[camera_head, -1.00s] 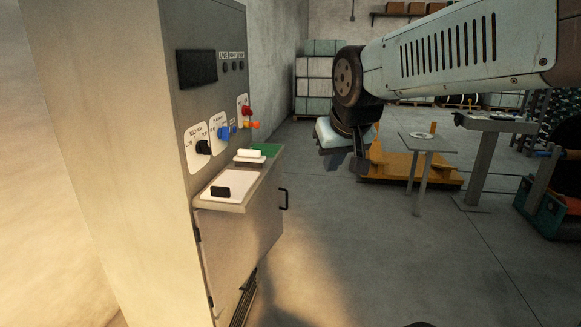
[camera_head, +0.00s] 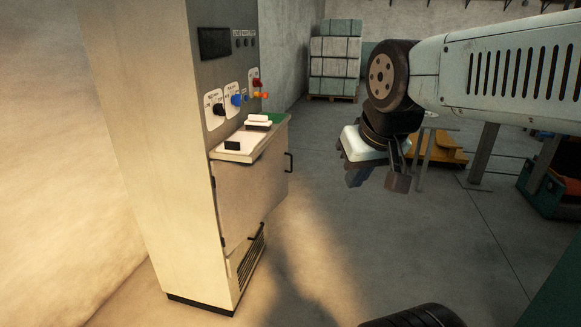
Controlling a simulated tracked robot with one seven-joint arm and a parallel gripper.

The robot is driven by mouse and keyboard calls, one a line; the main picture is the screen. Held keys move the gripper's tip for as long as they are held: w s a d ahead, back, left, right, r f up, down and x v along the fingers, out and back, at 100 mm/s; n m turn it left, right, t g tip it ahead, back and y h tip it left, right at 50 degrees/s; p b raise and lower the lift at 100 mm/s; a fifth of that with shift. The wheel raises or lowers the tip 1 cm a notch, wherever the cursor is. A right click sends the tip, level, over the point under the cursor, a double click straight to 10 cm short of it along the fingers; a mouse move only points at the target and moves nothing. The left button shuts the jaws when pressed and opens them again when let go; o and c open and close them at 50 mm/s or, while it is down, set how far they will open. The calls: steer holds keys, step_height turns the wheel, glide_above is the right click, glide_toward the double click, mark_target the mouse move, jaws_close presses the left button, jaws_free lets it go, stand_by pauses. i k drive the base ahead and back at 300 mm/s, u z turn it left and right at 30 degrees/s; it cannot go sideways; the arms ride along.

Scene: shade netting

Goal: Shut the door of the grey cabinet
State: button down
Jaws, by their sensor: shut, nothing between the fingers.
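The tall grey cabinet (camera_head: 170,150) stands at the left with its front turned to the right. Its door (camera_head: 250,190) is the lower front panel, hinged on the left edge, with a dark handle (camera_head: 289,162) on the right edge. The door appears slightly ajar, its handle edge standing out past the cabinet's lower front. The ledge above hides its top edge. My gripper (camera_head: 378,178) points down over open floor, right of the door and clear of it. It is shut and empty.
A ledge (camera_head: 222,154) with small items juts out above the door, below knobs and a dark display. Stacked pale blocks (camera_head: 335,60) stand at the back. A yellow platform (camera_head: 445,150) and a green crate (camera_head: 552,195) are at the right. The floor before the cabinet is clear.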

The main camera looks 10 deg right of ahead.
mark_target(246, 194)
steer(key=u, duration=0.15)
steer(key=i, duration=1.5)
steer(key=z, duration=0.5)
